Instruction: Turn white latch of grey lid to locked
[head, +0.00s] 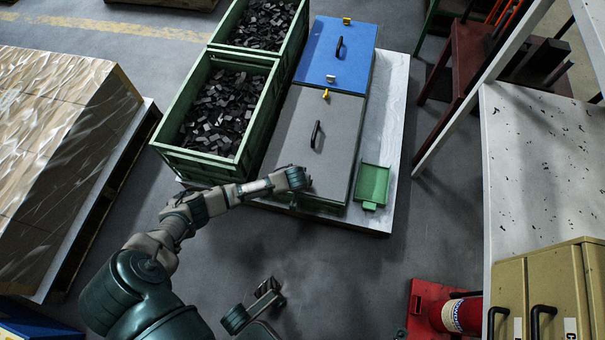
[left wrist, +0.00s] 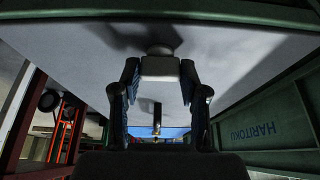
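The grey lid (head: 300,150) with a black handle (head: 316,134) lies near the middle of the head view. My left gripper (head: 303,180) is at its near edge, covering that spot. In the left wrist view, a white block under a round knob, which looks like the white latch (left wrist: 160,67), is between the fingers of my left gripper (left wrist: 160,85). The fingers are apart, one on each side, with narrow gaps; contact is not clear. A yellow latch (head: 325,94) is at the lid's far edge. My right gripper (head: 254,302) is open and empty, low over the floor.
A blue lid (head: 335,50) with its own white latch (head: 331,78) lies beyond. Green crates (head: 165,160) of dark parts stand left. A small green tray (head: 372,186) sits right of the grey lid. A red stand (head: 425,300) is at lower right. Floor in front is clear.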

